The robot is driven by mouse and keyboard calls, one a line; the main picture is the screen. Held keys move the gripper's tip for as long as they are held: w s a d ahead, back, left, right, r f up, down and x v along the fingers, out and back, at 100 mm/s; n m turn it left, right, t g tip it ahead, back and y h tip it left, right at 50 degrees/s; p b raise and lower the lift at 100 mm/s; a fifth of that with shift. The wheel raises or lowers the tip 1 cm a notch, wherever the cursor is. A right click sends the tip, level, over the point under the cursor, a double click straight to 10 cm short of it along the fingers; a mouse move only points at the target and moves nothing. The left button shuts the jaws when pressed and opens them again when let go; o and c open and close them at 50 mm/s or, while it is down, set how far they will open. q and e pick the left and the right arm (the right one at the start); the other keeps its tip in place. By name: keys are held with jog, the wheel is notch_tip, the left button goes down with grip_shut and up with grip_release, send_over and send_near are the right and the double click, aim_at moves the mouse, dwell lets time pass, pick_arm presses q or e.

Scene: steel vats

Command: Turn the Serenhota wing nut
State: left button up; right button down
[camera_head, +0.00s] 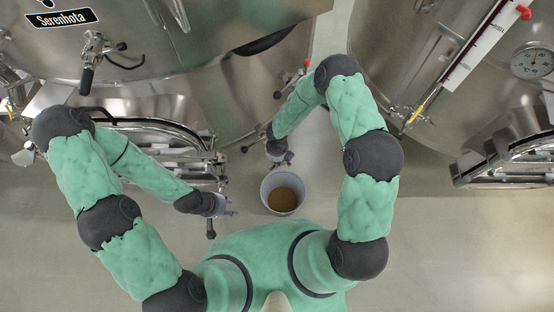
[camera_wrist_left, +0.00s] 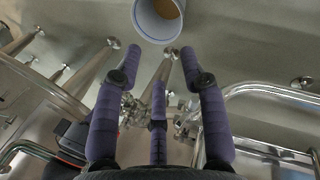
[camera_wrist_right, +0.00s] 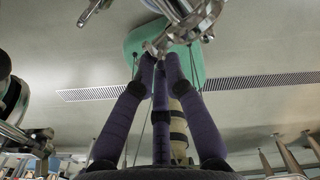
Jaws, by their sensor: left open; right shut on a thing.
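The Serenhota vat (camera_head: 170,45) fills the upper left of the head view, its black name plate (camera_head: 61,18) at the top. My left gripper (camera_head: 230,207) is open, below the vat's oval door (camera_head: 165,135). In the left wrist view its purple fingers (camera_wrist_left: 165,55) stand apart, with shiny metal fittings (camera_wrist_left: 130,105) behind them. My right gripper (camera_head: 284,160) is under the vat's front. In the right wrist view its fingers (camera_wrist_right: 160,62) are shut on a metal fitting (camera_wrist_right: 172,38). I cannot tell whether this is the wing nut; its hold is partly hidden.
A tap with a black handle (camera_head: 88,75) juts from the Serenhota vat. A second vat (camera_head: 430,60) with a gauge stands at the right. The floor at lower right is clear.

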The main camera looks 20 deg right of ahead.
jog(key=c, duration=1.6)
grip_release()
jog(key=shift+o, duration=0.2)
notch_tip(320, 180, up, 12)
